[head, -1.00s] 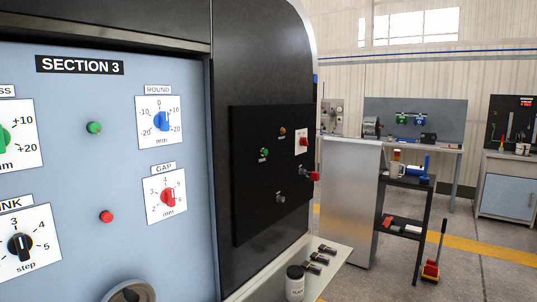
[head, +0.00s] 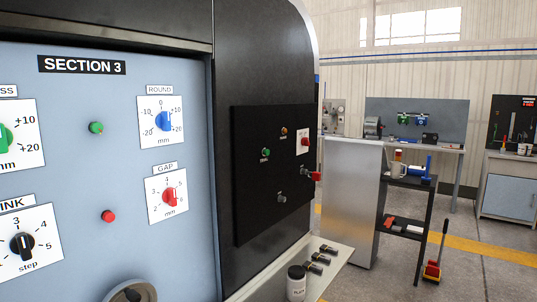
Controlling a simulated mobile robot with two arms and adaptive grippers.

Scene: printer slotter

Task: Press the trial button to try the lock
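A black control panel (head: 255,215) is on the dark side of the machine, right of the blue-grey Section 3 panel (head: 130,110). It carries a small green button (head: 265,153) and an orange button or lamp (head: 284,131), each with a tiny label I cannot read. A red control (head: 305,142) sits on a white plate. Lower are a grey switch or lock (head: 281,198) and a red-tipped handle (head: 315,176). I cannot tell which control is the trial button. Neither of my grippers is in view.
The Section 3 panel has blue Round (head: 163,122) and red Gap (head: 169,197) dials, plus green (head: 96,128) and red (head: 108,216) buttons. A black shelf (head: 408,206) stands right.

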